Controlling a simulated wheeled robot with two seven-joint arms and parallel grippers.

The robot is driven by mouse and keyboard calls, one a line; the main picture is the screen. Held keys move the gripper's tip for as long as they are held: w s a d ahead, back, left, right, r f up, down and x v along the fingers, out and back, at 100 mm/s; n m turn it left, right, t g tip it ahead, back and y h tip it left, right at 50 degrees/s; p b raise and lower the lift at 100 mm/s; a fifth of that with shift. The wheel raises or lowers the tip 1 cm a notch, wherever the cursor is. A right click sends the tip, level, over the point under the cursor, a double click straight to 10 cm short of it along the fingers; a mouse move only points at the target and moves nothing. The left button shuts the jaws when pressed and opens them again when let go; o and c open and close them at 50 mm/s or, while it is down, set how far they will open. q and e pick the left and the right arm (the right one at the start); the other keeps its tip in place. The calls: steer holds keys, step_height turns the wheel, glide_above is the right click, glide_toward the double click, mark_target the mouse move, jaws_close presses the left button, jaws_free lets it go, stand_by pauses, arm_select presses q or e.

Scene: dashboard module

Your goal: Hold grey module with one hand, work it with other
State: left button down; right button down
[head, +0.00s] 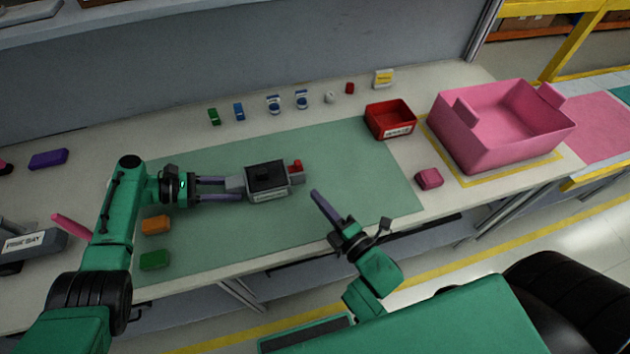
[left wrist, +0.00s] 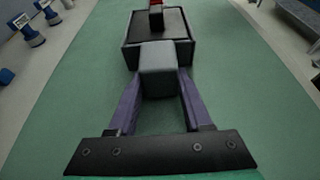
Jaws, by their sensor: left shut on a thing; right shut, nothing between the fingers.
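The grey module (head: 268,195) has a black top with a small knob and a red part (head: 297,166) at its right end. It is over the green mat (head: 350,155); I cannot tell whether it touches the mat. My left gripper (head: 232,186) is shut on the grey block at the module's left end. In the left wrist view both purple fingers press the sides of this grey block (left wrist: 158,75), with the black-topped body beyond it. My right gripper (head: 316,194) is shut and empty, to the right of the module and apart from it.
A red bin (head: 390,119) and a large pink crate (head: 490,135) stand to the right, with a pink block (head: 429,179) nearby. Several small parts line the back. An orange block (head: 156,225) and a green block (head: 154,260) lie at the mat's left. The mat's right half is clear.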

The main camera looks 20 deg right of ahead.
arm_select(q)
steer(key=shift+c, duration=1.2)
jaws_free()
